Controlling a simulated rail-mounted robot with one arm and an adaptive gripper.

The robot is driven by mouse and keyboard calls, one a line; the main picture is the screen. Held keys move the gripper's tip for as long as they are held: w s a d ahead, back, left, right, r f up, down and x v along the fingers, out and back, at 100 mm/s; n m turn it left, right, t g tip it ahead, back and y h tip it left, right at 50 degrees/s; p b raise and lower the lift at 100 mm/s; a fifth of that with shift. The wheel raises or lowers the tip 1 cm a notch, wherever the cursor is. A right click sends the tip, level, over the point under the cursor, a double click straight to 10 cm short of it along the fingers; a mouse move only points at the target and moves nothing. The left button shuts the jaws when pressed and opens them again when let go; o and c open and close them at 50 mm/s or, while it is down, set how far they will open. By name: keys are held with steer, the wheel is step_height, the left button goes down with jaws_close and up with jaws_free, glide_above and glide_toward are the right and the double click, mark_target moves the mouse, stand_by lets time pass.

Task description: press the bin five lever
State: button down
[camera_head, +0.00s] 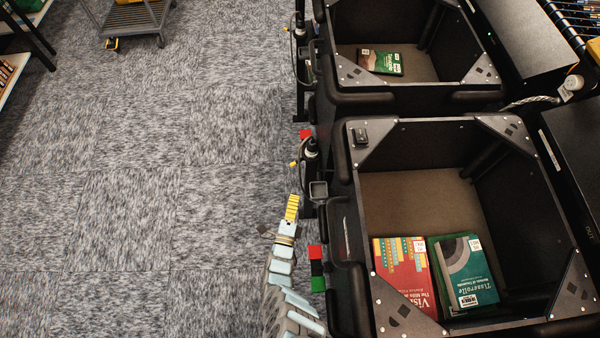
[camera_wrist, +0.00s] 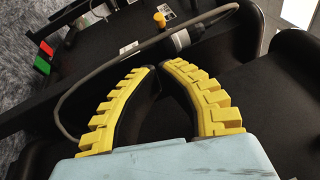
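My gripper (camera_head: 292,206) shows its yellow fingers beside the left wall of the near black bin (camera_head: 345,150). In the wrist view my gripper (camera_wrist: 159,66) has its fingertips together, with nothing visible between them. A small yellow-tipped lever (camera_head: 293,164) sticks out from a black fitting on the bin's left side, just beyond my fingertips. A yellow knob (camera_wrist: 160,18) shows past the fingertips in the wrist view, apart from them. Another yellow-tipped lever (camera_head: 286,28) is by the far bin (camera_head: 400,97). No bin number is readable.
Red (camera_head: 315,252) and green (camera_head: 318,284) blocks sit on the near bin's left side. A grey cable (camera_wrist: 90,72) loops beside my fingers. Books (camera_head: 405,270) lie in the near bin. Carpet (camera_head: 130,190) to the left is clear; a cart (camera_head: 130,18) stands far back.

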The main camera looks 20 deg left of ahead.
mark_target(297, 162)
steer(key=shift+w, duration=0.15)
steer(key=b+x, duration=0.3)
steer(key=x, duration=0.6)
steer(key=shift+w+b, duration=0.35)
steer(key=shift+b, duration=0.05)
steer(key=shift+a+m+h+b, duration=0.5)
steer(key=shift+h+b, duration=0.2)
steer(key=shift+h, duration=0.1)
